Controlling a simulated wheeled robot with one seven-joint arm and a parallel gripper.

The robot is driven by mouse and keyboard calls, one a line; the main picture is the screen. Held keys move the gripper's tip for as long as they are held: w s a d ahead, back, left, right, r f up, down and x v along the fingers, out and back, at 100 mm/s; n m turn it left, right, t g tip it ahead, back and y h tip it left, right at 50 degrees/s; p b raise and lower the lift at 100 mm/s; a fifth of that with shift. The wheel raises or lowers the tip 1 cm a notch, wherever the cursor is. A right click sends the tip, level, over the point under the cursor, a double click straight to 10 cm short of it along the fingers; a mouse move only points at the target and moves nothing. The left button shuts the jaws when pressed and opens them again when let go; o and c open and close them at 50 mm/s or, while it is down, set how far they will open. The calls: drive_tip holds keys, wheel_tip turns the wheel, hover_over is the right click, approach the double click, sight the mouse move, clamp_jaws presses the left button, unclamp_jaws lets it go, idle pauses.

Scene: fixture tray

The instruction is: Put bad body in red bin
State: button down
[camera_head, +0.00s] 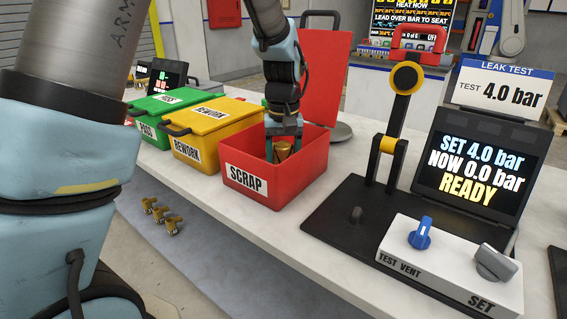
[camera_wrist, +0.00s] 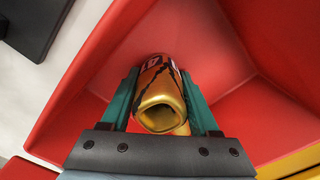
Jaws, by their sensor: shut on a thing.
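The red bin (camera_head: 244,187), labelled SCRAP, stands on the bench with its red lid (camera_head: 326,75) raised behind it. My gripper (camera_head: 283,150) points down inside the bin's opening. It is shut on a brass body (camera_head: 283,148), whose top shows between the fingers. In the wrist view, the brass body (camera_wrist: 160,108) has an open end facing the camera and dark markings on its side. The teal fingers of my gripper (camera_wrist: 160,100) press on both sides of it, with red bin walls (camera_wrist: 270,120) around. I cannot tell whether the body touches the bin floor.
A yellow REWORK bin (camera_head: 205,140) and a green PASS bin (camera_head: 150,130), both closed, stand to the left. A leak-test stand (camera_head: 330,215) with a screen (camera_head: 478,165) is to the right. Several brass bodies (camera_head: 160,215) lie on the grey surface below.

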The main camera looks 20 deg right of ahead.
drive_tip(key=shift+c, duration=0.2)
unclamp_jaws()
drive_tip(key=shift+o, duration=0.2)
drive_tip(key=shift+f, duration=0.1)
wheel_tip(320, 180, up, 13)
drive_tip(key=p, duration=1.1)
drive_tip(key=shift+a, duration=0.15)
idle(0.4)
